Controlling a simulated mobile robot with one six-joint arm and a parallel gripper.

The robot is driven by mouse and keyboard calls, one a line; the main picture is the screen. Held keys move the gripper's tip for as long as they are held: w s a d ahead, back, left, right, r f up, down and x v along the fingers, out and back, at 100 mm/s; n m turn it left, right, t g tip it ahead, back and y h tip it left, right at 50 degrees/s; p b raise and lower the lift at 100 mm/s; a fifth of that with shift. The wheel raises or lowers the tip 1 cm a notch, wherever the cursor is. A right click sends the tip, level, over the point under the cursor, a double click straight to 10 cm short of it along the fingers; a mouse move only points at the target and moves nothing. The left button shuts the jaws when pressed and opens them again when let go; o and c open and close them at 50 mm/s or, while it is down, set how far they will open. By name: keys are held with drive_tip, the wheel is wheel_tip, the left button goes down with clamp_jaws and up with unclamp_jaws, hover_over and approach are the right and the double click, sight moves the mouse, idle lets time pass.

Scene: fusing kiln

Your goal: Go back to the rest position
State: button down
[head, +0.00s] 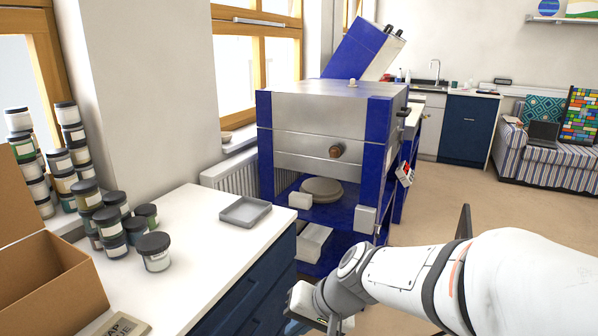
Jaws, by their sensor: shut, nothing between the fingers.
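My white arm reaches in from the lower right. My gripper (318,312) is at the bottom edge, low beside the counter's blue drawers and in front of the kiln. Only part of it shows and its fingertips are hard to make out; it is shut, with nothing seen in it. The kiln (325,130) is a steel box with blue corner posts, its front closed, with a round brown knob.
A white counter (185,240) at left bears a grey tray (245,211), several lidded jars (153,250) and an open cardboard box (45,280). Round grey discs (321,190) lie on the shelf under the kiln. A striped sofa (545,160) stands far right. Floor (450,200) right of the kiln is clear.

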drive_tip(key=s+d+r+h+p, duration=0.3)
drive_tip(key=s+d+r+p, duration=0.1)
drive_tip(key=d+r+p, duration=0.2)
drive_tip(key=s+d+r+n+h+p, duration=0.1)
drive_tip(key=s+d+r+h+p, duration=0.2)
drive_tip(key=d+r+p, duration=0.4)
wheel_tip(320, 180, up, 4)
drive_tip(key=shift+s+d+f, duration=0.15)
drive_tip(key=shift+s+d, duration=0.5)
drive_tip(key=shift+d, duration=0.6)
